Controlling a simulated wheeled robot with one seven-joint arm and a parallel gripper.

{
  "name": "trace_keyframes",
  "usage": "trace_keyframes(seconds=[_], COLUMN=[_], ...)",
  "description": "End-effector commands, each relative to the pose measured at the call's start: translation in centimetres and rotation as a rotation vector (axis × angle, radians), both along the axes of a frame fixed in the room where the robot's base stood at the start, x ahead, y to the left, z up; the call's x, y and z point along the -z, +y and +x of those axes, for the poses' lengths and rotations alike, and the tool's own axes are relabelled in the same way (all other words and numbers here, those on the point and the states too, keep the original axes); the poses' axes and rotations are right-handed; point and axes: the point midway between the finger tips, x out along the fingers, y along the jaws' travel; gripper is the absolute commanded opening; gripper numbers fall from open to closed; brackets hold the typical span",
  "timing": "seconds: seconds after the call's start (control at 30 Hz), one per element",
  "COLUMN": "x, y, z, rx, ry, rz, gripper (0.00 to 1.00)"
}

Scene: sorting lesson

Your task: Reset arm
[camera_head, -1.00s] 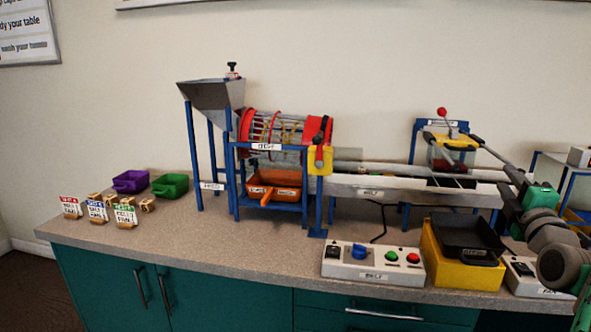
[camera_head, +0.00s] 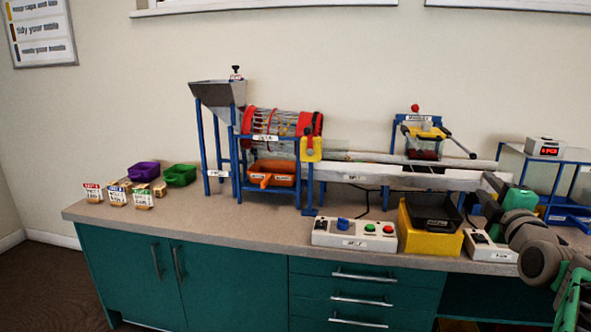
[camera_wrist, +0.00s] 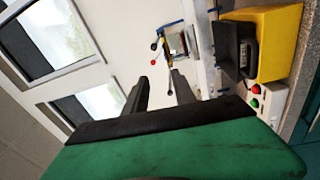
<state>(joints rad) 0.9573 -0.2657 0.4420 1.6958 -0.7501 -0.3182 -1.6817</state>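My gripper (camera_wrist: 159,76) shows in the wrist view with its two dark fingers apart and nothing between them. Its green body fills the bottom of that view. In the head view my arm reaches in from the lower right, in front of the bench's right end. The fingertips cannot be made out clearly there. Beyond the fingers in the wrist view is the lever device (camera_wrist: 175,42) with red and black knobs, apart from them. It also stands on the belt line in the head view (camera_head: 424,135).
A belt (camera_head: 400,178) runs from a drum sorter (camera_head: 285,122). A black tray (camera_head: 430,213) sits on a yellow block (camera_head: 425,241), close to my arm. A control box (camera_head: 353,233) stands at the front edge. Purple (camera_head: 143,172) and green (camera_head: 180,175) bins stand left. A blue rack (camera_head: 565,160) stands right.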

Motion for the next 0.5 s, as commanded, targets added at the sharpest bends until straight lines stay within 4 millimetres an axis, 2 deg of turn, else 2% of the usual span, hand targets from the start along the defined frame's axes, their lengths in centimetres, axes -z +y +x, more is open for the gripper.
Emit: trace_keyframes(seconds=[0.03, 0.27, 0.37, 0.5], x=[-0.7, -0.4, -0.3, 0.1], y=[0.7, 5.6, 8.7, 14.2], z=[0.3, 1.9, 2.3, 2.0], rx=[-0.009, -0.062, -0.08, -0.082], ry=[0.015, 0.126, 0.201, 0.338], rz=[0.025, 0.22, 0.343, 0.55], gripper=[0.32, 0.32, 0.32, 0.32])
